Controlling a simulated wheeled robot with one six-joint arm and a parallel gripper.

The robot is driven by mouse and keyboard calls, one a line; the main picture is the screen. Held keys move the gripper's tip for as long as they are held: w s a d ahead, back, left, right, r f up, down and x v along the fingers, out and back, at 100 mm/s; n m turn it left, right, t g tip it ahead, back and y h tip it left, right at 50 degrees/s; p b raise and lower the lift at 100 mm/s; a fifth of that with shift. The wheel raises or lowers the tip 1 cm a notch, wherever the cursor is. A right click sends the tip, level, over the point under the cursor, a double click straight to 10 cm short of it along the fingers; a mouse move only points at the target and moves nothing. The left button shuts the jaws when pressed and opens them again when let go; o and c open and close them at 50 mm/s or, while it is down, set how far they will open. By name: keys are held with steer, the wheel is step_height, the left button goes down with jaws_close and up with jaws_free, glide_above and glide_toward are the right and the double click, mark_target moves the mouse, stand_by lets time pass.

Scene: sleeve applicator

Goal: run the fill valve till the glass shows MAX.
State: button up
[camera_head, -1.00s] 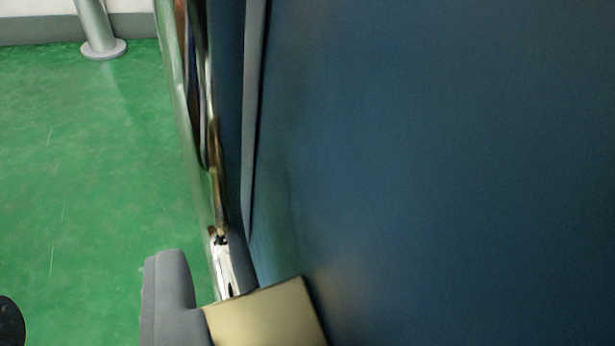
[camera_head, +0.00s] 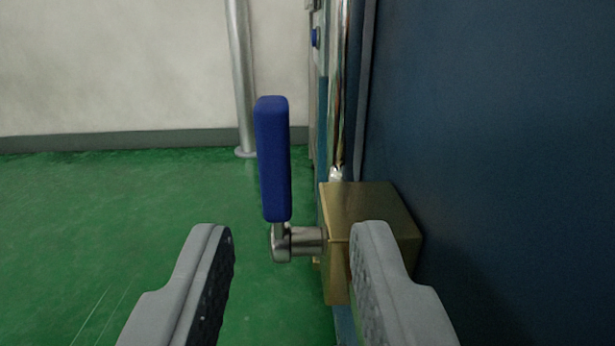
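The fill valve is a brass block (camera_head: 362,205) on the side of a dark blue cabinet. A short metal stem (camera_head: 305,241) sticks out from it to the left. A blue lever handle (camera_head: 273,160) stands upright from the stem's end. My gripper (camera_head: 294,245) is open, one grey finger on each side of the handle's line in the picture. Nothing is between the fingertips in their grip. The right finger overlaps the brass block in view; I cannot tell whether it touches. A shiny vertical tube (camera_head: 340,95) rises above the block. No MAX mark or liquid level is readable.
The dark blue cabinet panel (camera_head: 500,150) fills the right side, close to my right finger. A grey post (camera_head: 241,80) stands by the pale wall (camera_head: 110,65). The green floor (camera_head: 120,220) on the left is clear.

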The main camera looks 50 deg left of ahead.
steer(key=v, duration=1.1)
steer(key=shift+s, duration=0.45)
steer(key=shift+d, duration=0.1)
steer(key=shift+s, duration=0.1)
